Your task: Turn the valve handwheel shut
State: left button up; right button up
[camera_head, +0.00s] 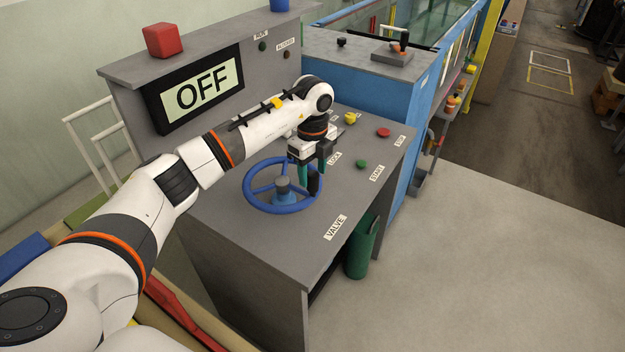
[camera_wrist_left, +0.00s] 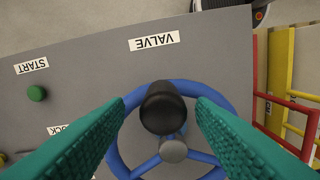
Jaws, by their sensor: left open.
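The blue valve handwheel (camera_head: 258,199) lies flat on the grey console top, with a hub in its middle. A black knob (camera_head: 314,184) stands up from its rim on the right side. My left gripper (camera_head: 315,172) comes down from above at that knob. In the left wrist view the green fingers of my left gripper (camera_wrist_left: 160,118) are spread apart. The black knob (camera_wrist_left: 163,108) shows between them, with a gap on each side. The wheel rim (camera_wrist_left: 181,86) runs behind it. My right gripper is in neither view.
The grey console (camera_head: 270,245) carries a VALVE label (camera_head: 335,228), a green START button (camera_head: 361,164), a red button (camera_head: 383,132) and a yellow knob (camera_head: 350,118). A display (camera_head: 201,90) reads OFF. A green cylinder (camera_head: 361,248) stands below. The floor at right is clear.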

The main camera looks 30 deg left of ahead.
pick_arm(q)
notch_tip(320, 180, up, 9)
jog(key=shift+b, duration=1.05)
jog(key=shift+f, duration=0.1)
